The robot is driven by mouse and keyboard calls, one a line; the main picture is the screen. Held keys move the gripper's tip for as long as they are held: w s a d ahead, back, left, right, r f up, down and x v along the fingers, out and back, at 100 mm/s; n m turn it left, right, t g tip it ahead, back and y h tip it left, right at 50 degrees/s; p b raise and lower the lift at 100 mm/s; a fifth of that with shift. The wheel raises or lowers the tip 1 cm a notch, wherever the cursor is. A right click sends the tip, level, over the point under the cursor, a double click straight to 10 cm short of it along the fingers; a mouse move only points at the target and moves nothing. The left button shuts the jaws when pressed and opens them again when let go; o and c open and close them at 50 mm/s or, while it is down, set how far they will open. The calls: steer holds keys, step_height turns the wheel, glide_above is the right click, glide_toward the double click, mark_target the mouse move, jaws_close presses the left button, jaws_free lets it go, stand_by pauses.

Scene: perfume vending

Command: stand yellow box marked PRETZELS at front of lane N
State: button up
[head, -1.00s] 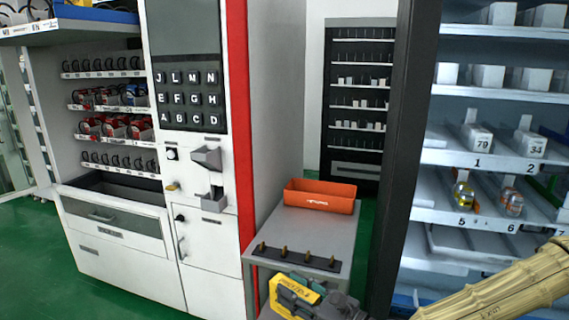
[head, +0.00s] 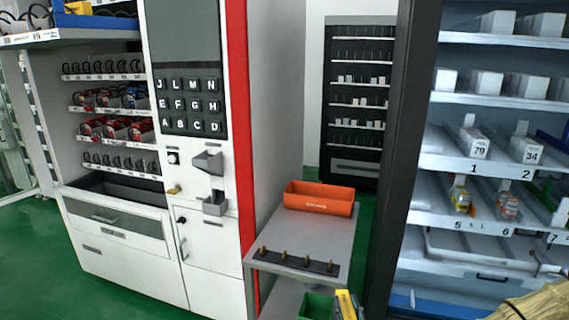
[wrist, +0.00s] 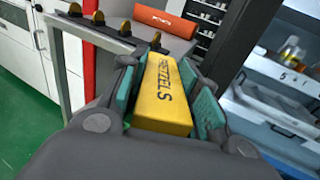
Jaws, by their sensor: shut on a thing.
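The yellow box marked PRETZELS (wrist: 163,98) is between the teal pads of my gripper (wrist: 168,88), which is shut on it. The lettering faces the wrist camera. In the head view, a yellow strip (head: 346,305) at the bottom edge appears to be the box; most of it is out of frame. A raised shelf (head: 70,26) juts out at the upper left of the vending machine. A front label on it appears to read N (head: 37,37). The lane behind that label is mostly cut off.
A grey stand (head: 318,228) carries an orange bin (head: 320,197) and a dark strip with several brass pegs (head: 296,262). A green shape (head: 316,305) shows below it. A shelf unit with numbered lanes (head: 480,165) stands at right. Green floor (head: 105,285) is open at lower left.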

steer(key=shift+s+d+f+m+h, duration=0.3)
steer(key=shift+d+f+h, duration=0.2)
steer(key=shift+d+f, duration=0.15)
steer(key=s+f, duration=0.6)
steer(key=f, duration=0.1)
steer(key=shift+f, duration=0.3)
steer(key=shift+a, duration=0.15)
